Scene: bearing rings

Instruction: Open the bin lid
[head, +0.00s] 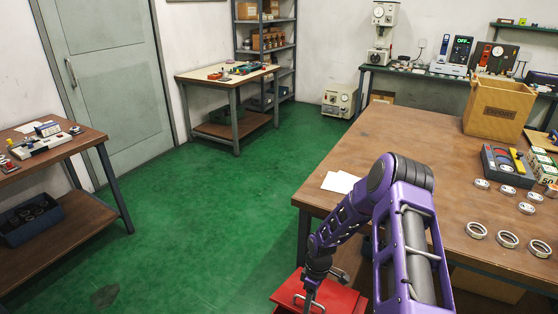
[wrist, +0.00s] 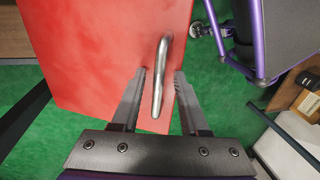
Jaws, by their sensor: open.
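The red bin lid (head: 345,300) shows at the bottom of the head view, beside the big wooden table and partly behind my arm. In the wrist view the lid (wrist: 95,60) fills the upper left as a flat red panel. A bent metal bar handle (wrist: 160,75) stands on it near its right edge. My gripper (wrist: 160,74) is open, with one finger on each side of the handle in the picture. Gaps show between the handle and both fingers. In the head view my gripper (head: 311,298) is over the lid. The bin's body is hidden.
The big wooden table (head: 385,135) stands right beside the lid, bearing metal rings (head: 508,240), a cardboard box (head: 498,108) and white paper (head: 341,182). Green floor (head: 200,230) is clear to the left, up to a side bench (head: 85,150).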

